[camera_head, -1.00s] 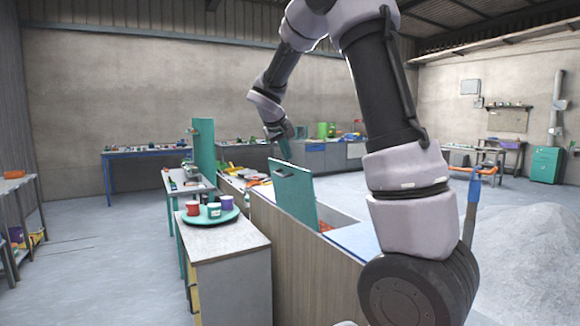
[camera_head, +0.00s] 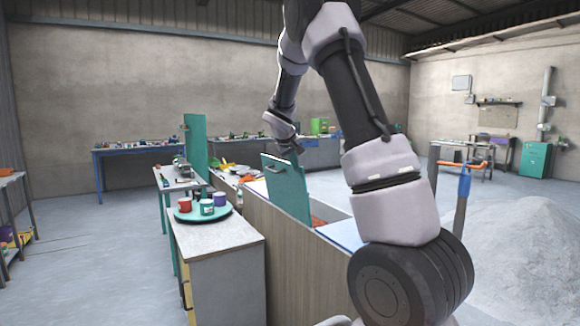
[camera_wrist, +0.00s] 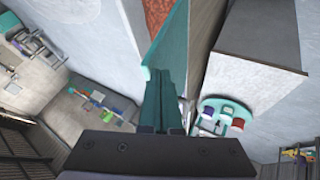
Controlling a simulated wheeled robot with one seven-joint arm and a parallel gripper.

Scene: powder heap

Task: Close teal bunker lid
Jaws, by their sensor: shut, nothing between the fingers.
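The teal bunker lid (camera_head: 284,190) stands raised and tilted over the bunker (camera_head: 290,250), with a handle on its upper face. Red-orange contents (camera_head: 318,221) show in the opening beside it. My gripper (camera_head: 294,150) is at the lid's top edge, on its far side, with the fingertips partly hidden by the lid. In the wrist view, the shut, empty fingers (camera_wrist: 163,112) point along the lid (camera_wrist: 172,45), which shows nearly edge-on. They look very close to it; I cannot tell whether they touch.
A grey-topped cabinet (camera_head: 215,236) with a teal tray of cups (camera_head: 178,214) stands left of the bunker. A blue panel (camera_head: 341,233) covers the bunker's near right part. A grey powder heap (camera_head: 525,250) lies at right. The floor at left is open.

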